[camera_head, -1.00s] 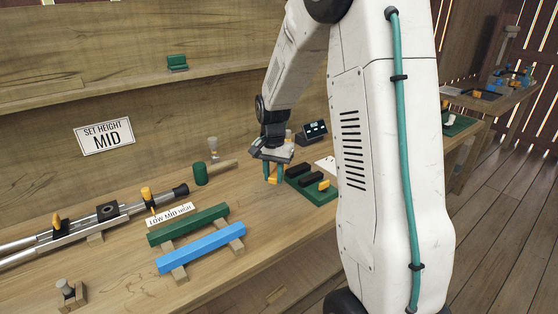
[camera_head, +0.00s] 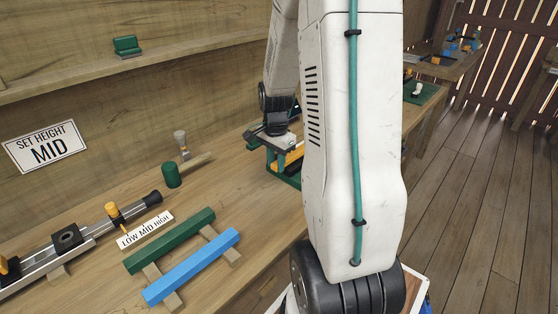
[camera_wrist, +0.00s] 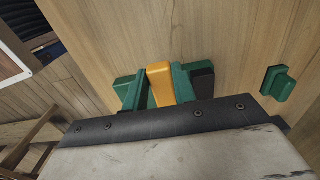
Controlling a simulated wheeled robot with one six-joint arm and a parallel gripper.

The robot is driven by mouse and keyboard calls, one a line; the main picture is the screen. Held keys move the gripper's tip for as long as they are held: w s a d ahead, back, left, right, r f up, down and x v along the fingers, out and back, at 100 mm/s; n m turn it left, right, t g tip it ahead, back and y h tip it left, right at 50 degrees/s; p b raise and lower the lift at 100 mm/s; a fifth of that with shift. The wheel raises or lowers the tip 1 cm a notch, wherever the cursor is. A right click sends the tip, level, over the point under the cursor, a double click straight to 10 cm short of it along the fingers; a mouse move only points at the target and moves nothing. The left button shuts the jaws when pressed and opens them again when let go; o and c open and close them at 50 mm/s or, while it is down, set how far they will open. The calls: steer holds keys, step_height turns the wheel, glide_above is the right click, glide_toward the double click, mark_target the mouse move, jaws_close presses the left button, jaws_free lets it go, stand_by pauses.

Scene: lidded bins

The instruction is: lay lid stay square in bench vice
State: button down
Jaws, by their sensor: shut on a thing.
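My gripper (camera_head: 272,150) is at the far right end of the bench, low over a green fixture (camera_head: 289,180) with black bars. My arm hides part of this fixture, which may be the bench vice. In the wrist view, an orange-yellow piece (camera_wrist: 160,86) stands between the green fingers of my gripper (camera_wrist: 158,76), which are shut on it. I cannot tell whether it is fixed to the fixture. A silver tube assembly (camera_head: 97,228) with a black block and yellow levers, perhaps the lid stay, lies at the left of the bench. Its left end is cut off.
A green bar (camera_head: 170,240) and a blue bar (camera_head: 192,266) lie on wooden strips at the front. A green cylinder (camera_head: 172,176) stands behind them. A "SET HEIGHT MID" sign (camera_head: 45,147) is on the back wall. A green block (camera_head: 128,46) sits on the shelf. Open floor lies right.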

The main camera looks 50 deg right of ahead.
steer(key=shift+w+f, duration=0.5)
steer(key=shift+w, duration=0.2)
steer(key=shift+w+f, duration=0.45)
steer(key=shift+w, duration=0.2)
steer(key=shift+d+f, duration=0.1)
steer(key=shift+f, duration=0.9)
steer(key=shift+f, duration=0.35)
steer(key=c, duration=1.1)
jaws_free()
steer(key=shift+o, duration=0.2)
steer(key=shift+r, duration=0.1)
step_height(320, 180, up, 8)
steer(key=shift+f, duration=0.2)
